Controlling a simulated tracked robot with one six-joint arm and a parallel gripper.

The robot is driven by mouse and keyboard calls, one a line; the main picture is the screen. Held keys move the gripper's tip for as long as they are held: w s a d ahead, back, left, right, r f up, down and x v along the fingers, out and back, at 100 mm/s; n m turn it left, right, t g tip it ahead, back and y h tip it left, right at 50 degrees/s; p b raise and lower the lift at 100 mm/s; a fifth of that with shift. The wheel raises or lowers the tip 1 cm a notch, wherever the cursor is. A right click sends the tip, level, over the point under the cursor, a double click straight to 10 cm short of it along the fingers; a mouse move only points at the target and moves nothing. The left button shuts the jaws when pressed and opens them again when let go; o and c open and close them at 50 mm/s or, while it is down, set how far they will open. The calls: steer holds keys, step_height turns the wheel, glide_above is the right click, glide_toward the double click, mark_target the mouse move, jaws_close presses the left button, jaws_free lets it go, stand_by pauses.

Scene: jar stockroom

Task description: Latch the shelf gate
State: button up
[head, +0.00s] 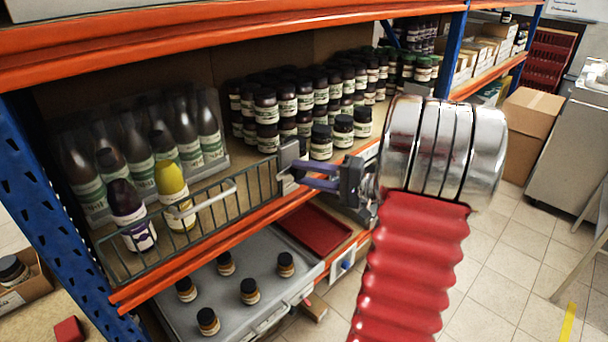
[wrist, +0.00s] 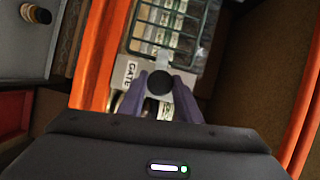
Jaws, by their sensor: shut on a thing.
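The shelf gate (head: 205,207) is a low dark wire frame along the front edge of the shelf, in front of the bottles at the left. A grey plate (head: 291,152) is at its right end. My gripper (head: 295,174) reaches this end from the right. In the wrist view my gripper (wrist: 160,88) is shut on a round black knob (wrist: 159,83) beside a label (wrist: 130,74) reading GATE. The wire gate (wrist: 165,48) extends beyond the knob. The latch cannot be made out, and the fingers hide part of the plate.
Tall bottles (head: 185,132) and a yellow bottle (head: 172,190) stand behind the gate. Several dark jars (head: 266,107) stand farther right. A grey tray (head: 262,247) with small jars and a red tray (head: 314,229) lie below. Open floor (head: 500,280) is at the right.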

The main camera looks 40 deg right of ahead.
steer(key=shift+d+f+m+t, duration=0.1)
steer(key=shift+f+m+t, duration=0.15)
steer(key=shift+m, duration=0.45)
steer(key=o, duration=1.1)
steer(key=shift+r, duration=0.1)
steer(key=v, duration=1.3)
steer(key=shift+s+d+f, duration=0.25)
steer(key=shift+s, duration=0.1)
